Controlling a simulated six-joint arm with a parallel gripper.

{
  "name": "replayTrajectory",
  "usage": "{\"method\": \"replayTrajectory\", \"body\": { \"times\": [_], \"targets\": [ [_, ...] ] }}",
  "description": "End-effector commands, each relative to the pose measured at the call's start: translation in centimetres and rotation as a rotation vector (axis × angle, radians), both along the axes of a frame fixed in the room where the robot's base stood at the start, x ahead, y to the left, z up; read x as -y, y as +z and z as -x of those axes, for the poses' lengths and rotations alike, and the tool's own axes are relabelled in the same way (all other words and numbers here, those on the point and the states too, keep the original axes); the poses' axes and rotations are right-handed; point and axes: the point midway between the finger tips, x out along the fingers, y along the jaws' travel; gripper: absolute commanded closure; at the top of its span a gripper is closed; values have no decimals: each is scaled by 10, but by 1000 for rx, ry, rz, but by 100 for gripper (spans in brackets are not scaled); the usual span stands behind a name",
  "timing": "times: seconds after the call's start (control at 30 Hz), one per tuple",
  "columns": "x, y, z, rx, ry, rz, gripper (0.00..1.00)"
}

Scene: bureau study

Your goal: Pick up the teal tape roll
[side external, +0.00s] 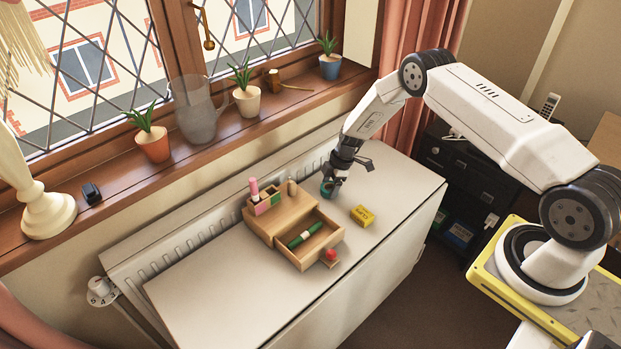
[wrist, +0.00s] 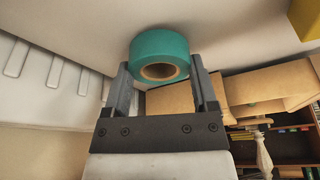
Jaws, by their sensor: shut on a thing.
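The teal tape roll (wrist: 158,45) has a tan cardboard core and sits between the two fingers of my gripper (wrist: 160,78) in the wrist view. The fingers are shut on its sides. In the side view the roll (side external: 327,187) shows as a small teal shape at the tips of my gripper (side external: 335,180), at the white tabletop just right of the wooden desk organizer. I cannot tell whether the roll touches the tabletop or is slightly above it.
The wooden organizer (side external: 267,222) has an open drawer (side external: 318,252) holding a green marker (side external: 304,235). A yellow box (side external: 362,215) lies right of it, and a red-topped stamp (side external: 330,257) is by the drawer. The tabletop's front left (side external: 210,305) is clear. Potted plants line the windowsill behind.

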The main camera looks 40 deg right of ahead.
Motion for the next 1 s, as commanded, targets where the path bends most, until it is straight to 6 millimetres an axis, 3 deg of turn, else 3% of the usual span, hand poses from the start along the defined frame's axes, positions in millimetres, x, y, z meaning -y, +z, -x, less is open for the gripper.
{"method": "replayTrajectory", "body": {
  "times": [0.27, 0.47, 0.83, 1.0],
  "targets": [
    [0, 25, -1, 1, -1, 2, 72],
    [-2, 43, 13, 0, 0, 1, 72],
    [-6, 86, 49, 0, -1, 1, 72],
    [-10, 96, 72, -1, -3, 1, 72]
  ]
}}
